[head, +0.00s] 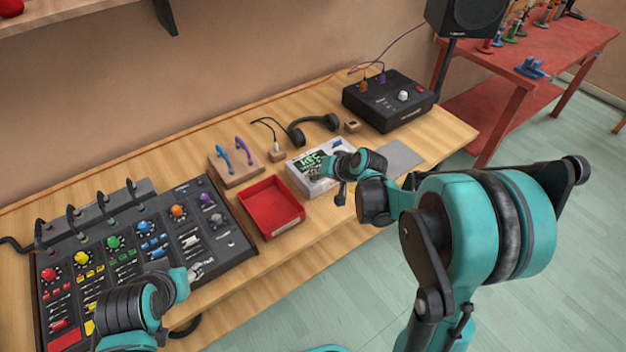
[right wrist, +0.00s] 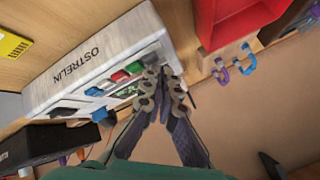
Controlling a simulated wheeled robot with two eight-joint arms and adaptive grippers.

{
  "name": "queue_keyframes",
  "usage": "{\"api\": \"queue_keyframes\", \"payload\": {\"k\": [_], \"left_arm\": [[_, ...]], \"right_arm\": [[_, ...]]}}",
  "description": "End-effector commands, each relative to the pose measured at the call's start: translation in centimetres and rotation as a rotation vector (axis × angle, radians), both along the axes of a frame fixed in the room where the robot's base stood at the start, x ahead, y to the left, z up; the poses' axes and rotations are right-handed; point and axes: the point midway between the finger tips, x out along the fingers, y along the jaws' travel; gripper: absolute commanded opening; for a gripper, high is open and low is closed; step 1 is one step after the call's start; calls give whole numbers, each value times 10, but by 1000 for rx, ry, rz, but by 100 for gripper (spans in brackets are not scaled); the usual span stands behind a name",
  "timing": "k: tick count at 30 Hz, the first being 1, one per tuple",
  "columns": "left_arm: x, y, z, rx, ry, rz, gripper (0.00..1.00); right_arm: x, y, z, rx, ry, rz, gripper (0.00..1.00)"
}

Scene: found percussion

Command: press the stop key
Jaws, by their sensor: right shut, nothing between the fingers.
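The recorder (head: 305,181) is a pale box with a lit green display, on the bench right of the red tray. I cannot read which is the stop key. My right gripper (right wrist: 165,75) is shut and empty, its tips at the grey end of the key row; contact is unclear. In the head view the right gripper (head: 328,167) partly hides the recorder. My left gripper (head: 196,273) is over the mixer's front.
A mixing desk (head: 225,238) fills the bench's left. A red tray (head: 270,208) and a wooden block with hooks (head: 237,168) stand left of the recorder. Headphones (head: 313,128) and a black box (head: 392,102) are behind. A grey pad (head: 398,158) lies to the right.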

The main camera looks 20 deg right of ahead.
Motion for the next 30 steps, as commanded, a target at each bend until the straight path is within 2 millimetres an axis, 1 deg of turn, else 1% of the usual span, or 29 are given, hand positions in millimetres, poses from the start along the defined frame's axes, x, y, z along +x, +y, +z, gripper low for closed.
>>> {"api": "queue_keyframes", "payload": {"k": [11,30], "left_arm": [[0,0,0,0,0,0,40],[0,0,-6,0,0,0,40]], "right_arm": [[0,0,-1,0,0,0,0],[0,0,-7,0,0,0,0]]}}
